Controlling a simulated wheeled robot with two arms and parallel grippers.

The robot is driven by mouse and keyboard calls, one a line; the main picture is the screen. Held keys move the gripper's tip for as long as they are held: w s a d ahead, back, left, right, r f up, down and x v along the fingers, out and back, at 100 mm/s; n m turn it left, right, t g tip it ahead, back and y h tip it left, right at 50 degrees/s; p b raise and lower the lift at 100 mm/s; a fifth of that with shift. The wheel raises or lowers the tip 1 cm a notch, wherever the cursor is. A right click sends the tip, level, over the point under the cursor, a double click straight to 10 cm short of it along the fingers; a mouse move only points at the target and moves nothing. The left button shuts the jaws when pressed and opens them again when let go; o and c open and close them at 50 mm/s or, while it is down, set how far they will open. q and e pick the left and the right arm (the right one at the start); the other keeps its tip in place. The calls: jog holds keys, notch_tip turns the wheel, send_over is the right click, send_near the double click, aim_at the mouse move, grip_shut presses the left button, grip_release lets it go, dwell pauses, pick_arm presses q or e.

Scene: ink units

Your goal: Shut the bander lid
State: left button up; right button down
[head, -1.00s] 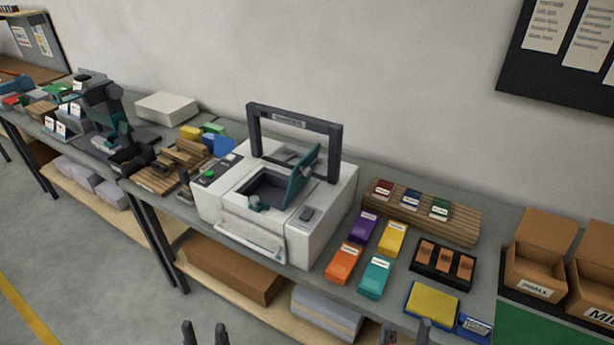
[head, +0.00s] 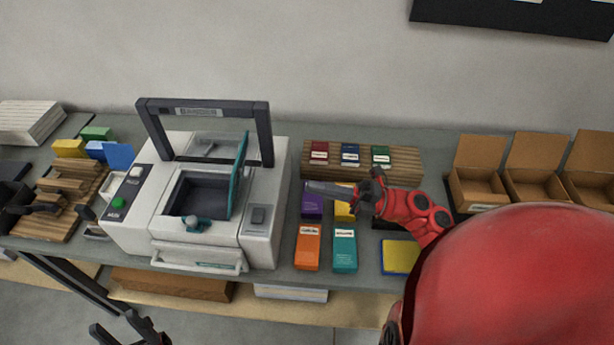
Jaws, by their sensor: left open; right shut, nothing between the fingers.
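The bander (head: 215,220) is a white machine on the bench with a dark arch (head: 205,110) over its back. Its teal lid (head: 239,175) stands open, nearly upright, at the right side of the dark opening (head: 202,197). A teal latch or knob (head: 194,222) sits at the front edge of the opening. My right gripper (head: 310,187) is shut and empty, to the right of the bander and apart from the lid, above the purple box. My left gripper (head: 114,326) is open and empty at the bottom left, below the bench front, partly cut off by the picture edge.
Purple (head: 312,206), orange (head: 307,248) and teal (head: 345,250) boxes lie right of the bander. A wooden rack (head: 400,160) is behind them. Open cardboard boxes (head: 480,185) stand at the right. Wooden holders (head: 75,190) are at the left. My red arm hides part of the bench.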

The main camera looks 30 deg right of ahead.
jog(key=p+x, duration=0.4)
jog(key=x, duration=0.7)
jog(key=shift+w+a+p, duration=0.2)
jog(key=shift+p, duration=0.15)
